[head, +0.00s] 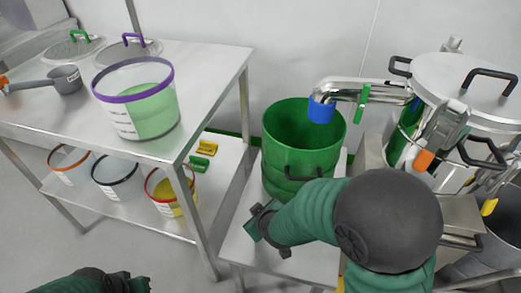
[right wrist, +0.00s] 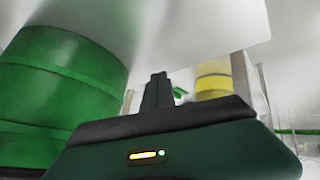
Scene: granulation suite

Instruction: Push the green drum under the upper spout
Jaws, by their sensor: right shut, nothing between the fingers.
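The open-topped green drum (head: 300,180) stands upright on a low steel stand (head: 305,262). The steel upper spout (head: 352,88) comes from the vessel at right, and its blue end (head: 321,110) appears over the right back part of the drum's opening. My right gripper (head: 262,222) is shut and empty, low at the drum's front left; contact cannot be told. In the right wrist view, the shut fingers (right wrist: 157,92) point forward with the drum (right wrist: 60,90) to their left. My left gripper (head: 118,280) shows only partly at the bottom left; its jaws are unclear.
A steel table (head: 205,75) at left holds a purple-rimmed bucket (head: 137,100), a scoop (head: 62,80) and lids. Several buckets stand on its lower shelf (head: 215,180). The lidded steel vessel (head: 465,85) stands close at right. My right forearm crosses in front of the drum.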

